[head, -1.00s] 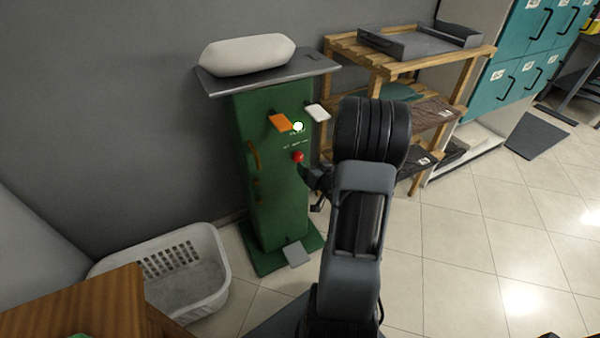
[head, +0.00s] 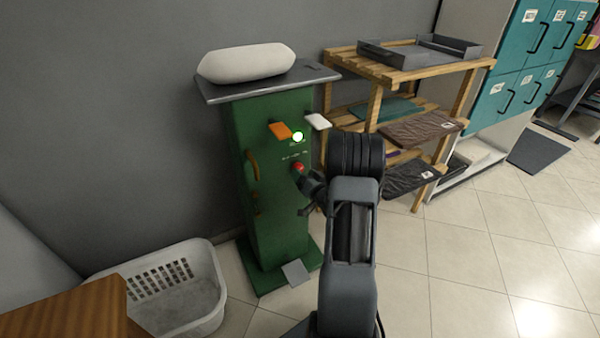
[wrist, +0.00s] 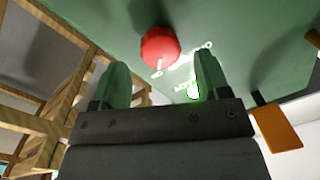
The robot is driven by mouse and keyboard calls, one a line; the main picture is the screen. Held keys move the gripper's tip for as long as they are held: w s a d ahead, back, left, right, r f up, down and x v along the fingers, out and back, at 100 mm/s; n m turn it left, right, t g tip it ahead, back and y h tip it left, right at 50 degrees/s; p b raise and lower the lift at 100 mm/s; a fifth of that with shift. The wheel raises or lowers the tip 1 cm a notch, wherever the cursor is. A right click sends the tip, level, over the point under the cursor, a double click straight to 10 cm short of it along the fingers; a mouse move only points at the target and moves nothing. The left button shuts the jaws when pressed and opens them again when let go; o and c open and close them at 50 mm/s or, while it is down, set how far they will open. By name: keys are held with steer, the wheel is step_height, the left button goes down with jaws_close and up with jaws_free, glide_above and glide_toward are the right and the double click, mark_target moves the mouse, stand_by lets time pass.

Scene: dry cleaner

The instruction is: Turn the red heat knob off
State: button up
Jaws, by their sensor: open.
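The red heat knob (head: 299,167) is on the front of the green machine cabinet (head: 270,205), below a lit white-green lamp (head: 298,136). In the wrist view the red knob (wrist: 160,46) is beyond the fingertips, between their lines, with pale markings beside it. My gripper (wrist: 155,75) is open, its two fingers apart with nothing between them. In the head view my gripper (head: 305,188) is just below and right of the knob, very near it. Contact cannot be told there.
An orange lever (head: 280,130) and a white lever (head: 318,121) stick out above the knob. A white padded form (head: 246,62) lies on the cabinet top. A wooden shelf (head: 372,108) stands to the right, a laundry basket (head: 213,287) at lower left. Tiled floor is clear at right.

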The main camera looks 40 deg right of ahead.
steer(key=shift+w+d, duration=0.1)
steer(key=shift+w, duration=1.4)
steer(key=c, duration=0.9)
